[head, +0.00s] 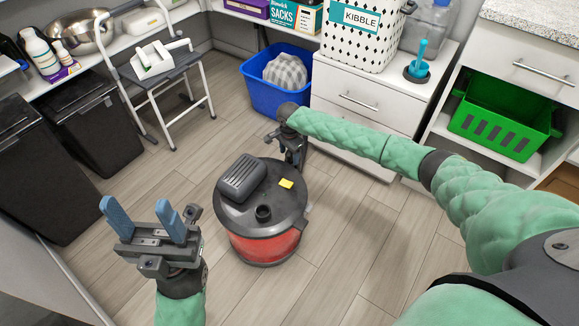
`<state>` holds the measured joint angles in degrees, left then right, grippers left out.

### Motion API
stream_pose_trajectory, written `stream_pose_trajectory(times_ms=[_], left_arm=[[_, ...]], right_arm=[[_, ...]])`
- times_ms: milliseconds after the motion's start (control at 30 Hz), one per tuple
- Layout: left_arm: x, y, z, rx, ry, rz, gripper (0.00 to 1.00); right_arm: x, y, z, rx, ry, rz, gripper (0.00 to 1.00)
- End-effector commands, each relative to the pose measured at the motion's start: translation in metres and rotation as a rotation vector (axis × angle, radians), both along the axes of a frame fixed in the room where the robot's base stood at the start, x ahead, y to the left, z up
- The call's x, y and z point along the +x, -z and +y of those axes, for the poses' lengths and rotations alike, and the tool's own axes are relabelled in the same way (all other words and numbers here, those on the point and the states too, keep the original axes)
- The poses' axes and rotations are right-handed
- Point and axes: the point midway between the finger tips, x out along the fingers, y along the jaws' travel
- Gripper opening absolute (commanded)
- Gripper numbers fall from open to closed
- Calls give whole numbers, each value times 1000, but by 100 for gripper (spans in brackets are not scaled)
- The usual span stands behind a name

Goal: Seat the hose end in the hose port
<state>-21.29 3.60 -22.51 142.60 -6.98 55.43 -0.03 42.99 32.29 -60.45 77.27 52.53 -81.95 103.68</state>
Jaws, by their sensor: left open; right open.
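A round canister vacuum (262,248) with a dark grey lid and a red body stands on the floor in the middle of the head view. The hose port (263,212) is a dark raised ring on the front of its lid, with nothing in it. I cannot make out a hose or hose end. My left gripper (137,208), with blue fingers, is open and empty, left of the vacuum and apart from it. My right gripper (293,152) is at the vacuum's far side, beyond the lid. Its fingertips are mostly hidden, and I see nothing held.
A blue bin (262,92) and a white drawer cabinet (345,120) stand behind the vacuum. A grey step stool (168,82) and black bins (92,125) are at the left. A green basket (500,118) sits on a right shelf. The floor in front is clear.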

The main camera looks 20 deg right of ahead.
Motion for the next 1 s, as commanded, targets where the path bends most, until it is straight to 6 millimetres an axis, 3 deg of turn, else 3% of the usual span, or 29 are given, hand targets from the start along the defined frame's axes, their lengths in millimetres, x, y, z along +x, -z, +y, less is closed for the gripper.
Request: stream_pose_trajectory(times_ms=[67, 100, 300, 633, 867, 1000], left_arm=[[-12, -6, 4, -14, -2, -53, 53], [-10, -1, 2, -16, 5, -48, 53], [-8, 1, 1, -27, 22, -48, 53], [-8, 0, 0, -29, 26, -47, 53], [-8, 0, 0, -28, 25, -46, 53], [-8, 1, 0, -28, 25, -46, 53]], right_arm=[[-1, 5, -1, 0, 0, 1, 61], [-2, 16, -1, -2, 0, 1, 61], [-3, 37, -1, -1, 0, 1, 61], [-3, 41, -1, 0, 0, 1, 61], [-3, 41, -1, 0, 0, 1, 15], [-3, 41, -1, 0, 0, 1, 12]])
